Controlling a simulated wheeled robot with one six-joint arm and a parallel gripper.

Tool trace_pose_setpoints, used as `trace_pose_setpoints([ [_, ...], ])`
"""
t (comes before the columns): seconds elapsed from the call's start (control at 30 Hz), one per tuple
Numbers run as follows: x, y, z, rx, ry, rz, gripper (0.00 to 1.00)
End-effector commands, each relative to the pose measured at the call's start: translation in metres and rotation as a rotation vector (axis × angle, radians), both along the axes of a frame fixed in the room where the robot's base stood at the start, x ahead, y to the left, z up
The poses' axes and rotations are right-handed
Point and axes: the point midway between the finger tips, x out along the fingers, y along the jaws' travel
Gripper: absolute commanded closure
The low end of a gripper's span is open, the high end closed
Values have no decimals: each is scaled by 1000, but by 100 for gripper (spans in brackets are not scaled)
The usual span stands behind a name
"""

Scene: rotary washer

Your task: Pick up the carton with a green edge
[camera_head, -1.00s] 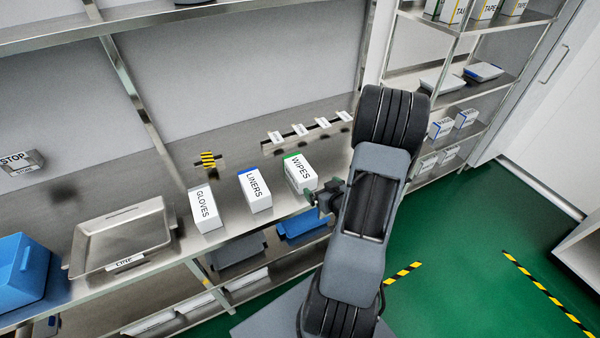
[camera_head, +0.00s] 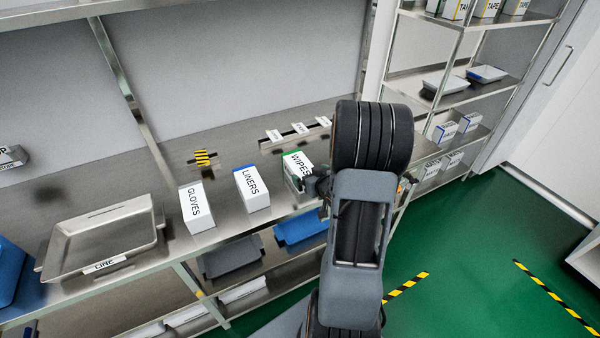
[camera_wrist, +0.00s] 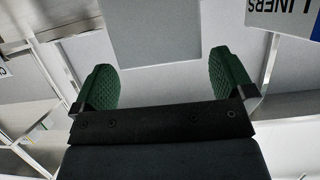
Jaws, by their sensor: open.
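The white WIPES carton with a green edge (camera_head: 294,163) stands on the steel worktop, at the right end of a row of cartons. My gripper (camera_head: 302,184) is at the carton's near right side in the head view, partly covering its lower part. Whether it touches the carton cannot be told. In the wrist view my gripper (camera_wrist: 162,66) is open, with its two green padded fingers wide apart. A plain pale grey face shows between and beyond the fingertips; no label or green edge shows on it, so I cannot be sure it is the carton.
The blue-edged LINERS carton (camera_head: 252,190) stands just left of the WIPES carton; it also shows in the wrist view (camera_wrist: 285,15). The GLOVES carton (camera_head: 197,208) and a steel tray (camera_head: 105,232) are further left. Small label holders (camera_head: 298,131) stand behind.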

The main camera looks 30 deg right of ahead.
Motion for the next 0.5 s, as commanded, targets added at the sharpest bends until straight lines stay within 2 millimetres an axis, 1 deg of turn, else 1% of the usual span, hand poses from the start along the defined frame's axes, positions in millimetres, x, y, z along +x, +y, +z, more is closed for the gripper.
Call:
trace_pose_setpoints([
  [0.03, 6, 0, -7, 0, 1, 3, 0],
  [0.1, 15, -1, -12, 0, 1, 3, 0],
  [0.23, 30, -3, -18, 0, 0, 3, 0],
  [0.37, 38, -4, -20, 0, 0, 1, 0],
  [0.5, 40, -5, -20, 1, 0, 0, 0],
])
